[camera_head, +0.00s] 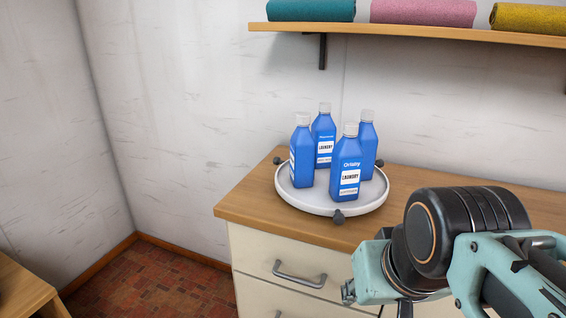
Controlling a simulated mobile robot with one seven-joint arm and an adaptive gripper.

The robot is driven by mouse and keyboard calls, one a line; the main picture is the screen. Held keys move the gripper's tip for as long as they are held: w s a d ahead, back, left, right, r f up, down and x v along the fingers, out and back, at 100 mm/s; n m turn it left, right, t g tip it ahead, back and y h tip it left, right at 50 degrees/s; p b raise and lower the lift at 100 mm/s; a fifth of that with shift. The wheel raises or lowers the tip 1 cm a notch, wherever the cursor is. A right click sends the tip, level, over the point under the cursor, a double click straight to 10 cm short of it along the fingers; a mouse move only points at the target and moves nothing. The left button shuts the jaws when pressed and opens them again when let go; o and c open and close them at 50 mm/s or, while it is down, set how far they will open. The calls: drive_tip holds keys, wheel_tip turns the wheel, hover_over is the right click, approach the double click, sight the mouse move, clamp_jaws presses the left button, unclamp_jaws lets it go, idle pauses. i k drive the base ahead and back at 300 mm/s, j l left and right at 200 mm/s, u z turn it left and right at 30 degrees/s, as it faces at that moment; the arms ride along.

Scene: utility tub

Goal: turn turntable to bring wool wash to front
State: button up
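A round white turntable (318,206) stands on a wooden-topped cabinet. Dark knobs stick out at its rim: one at the front (338,217), one at the left (277,160) and one at the right (379,163). Several similar blue bottles with pale caps stand upright on it: a front bottle (345,174), a left bottle (301,165), a back bottle (323,137) and a right bottle (368,140). Labels on the front and back bottles read "LAUNDRY"; the smaller print is unclear, so I cannot tell which is the wool wash.
A shelf (430,35) with rolled teal, pink and yellow towels is on the wall above. The cabinet has a drawer handle (299,275) at the front. Bare countertop (245,205) lies left of the turntable. Another wooden surface (25,290) is at lower left.

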sight(326, 176)
drive_tip(key=i+j+z, duration=0.1)
drive_tip(key=j+z, duration=0.25)
drive_tip(key=j, duration=0.4)
drive_tip(key=j+z, duration=0.35)
drive_tip(key=j, duration=0.35)
drive_tip(key=i+j, duration=0.15)
drive_tip(key=i, duration=0.15)
drive_tip(key=k+j, duration=0.1)
drive_tip(key=j, duration=0.3)
drive_tip(key=i+j+u, duration=0.2)
drive_tip(key=j, duration=0.25)
drive_tip(key=i+j+u, duration=0.2)
drive_tip(key=j, duration=0.2)
drive_tip(key=i, duration=0.05)
